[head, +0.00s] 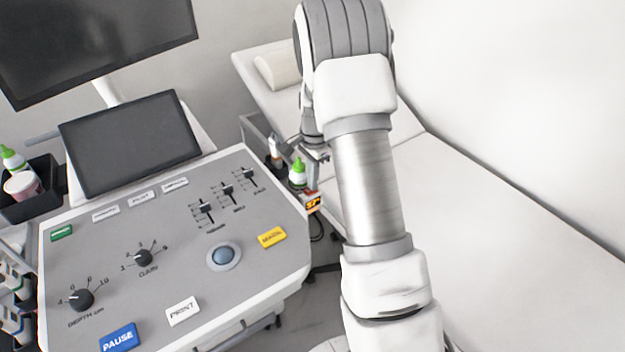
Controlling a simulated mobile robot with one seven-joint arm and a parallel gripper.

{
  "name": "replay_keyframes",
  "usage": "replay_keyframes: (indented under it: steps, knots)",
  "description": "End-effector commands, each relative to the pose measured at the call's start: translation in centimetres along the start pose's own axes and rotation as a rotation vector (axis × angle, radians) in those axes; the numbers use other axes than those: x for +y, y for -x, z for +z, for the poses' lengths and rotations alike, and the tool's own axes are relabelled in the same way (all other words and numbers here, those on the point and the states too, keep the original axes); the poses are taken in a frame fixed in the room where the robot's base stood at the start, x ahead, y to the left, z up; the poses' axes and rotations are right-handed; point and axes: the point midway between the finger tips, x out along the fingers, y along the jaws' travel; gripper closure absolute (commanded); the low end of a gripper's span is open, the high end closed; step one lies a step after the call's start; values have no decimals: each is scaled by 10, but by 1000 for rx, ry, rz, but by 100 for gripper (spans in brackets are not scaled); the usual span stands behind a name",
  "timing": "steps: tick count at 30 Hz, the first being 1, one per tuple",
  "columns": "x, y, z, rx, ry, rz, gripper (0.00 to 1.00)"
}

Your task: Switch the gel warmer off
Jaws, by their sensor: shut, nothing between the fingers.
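The gel warmer (312,192) appears to be the small unit at the right side of the console, with a lit orange display (313,204) on its front. A bottle with a green cap (298,172) stands in or just behind it. My gripper (318,156) is just above and beside the warmer, close to the bottle; it is small in view and partly hidden by my arm. It looks shut and empty. I cannot tell whether it touches the warmer. The warmer's switch is too small or hidden to make out.
The ultrasound console (180,250) fills the left, with knobs, sliders, a trackball and labelled buttons. A dark screen (130,142) and a monitor (90,40) stand above it. A white couch (490,240) lies at right. A bin (40,205) holds another bottle at far left.

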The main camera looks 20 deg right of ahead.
Motion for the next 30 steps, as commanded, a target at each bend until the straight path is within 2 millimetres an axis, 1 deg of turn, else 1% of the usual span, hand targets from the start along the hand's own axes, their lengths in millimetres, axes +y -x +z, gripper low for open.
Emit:
replay_keyframes:
  steps: [9,15,18,21,24,30]
  knots:
    - [6,50,-11,2,1,-4,100]
    - [6,95,-18,2,1,-4,100]
    - [6,113,-21,2,2,-4,100]
    - [7,125,-23,1,2,-2,100]
    - [7,133,-24,1,2,-1,100]
    - [7,137,-24,0,2,0,100]
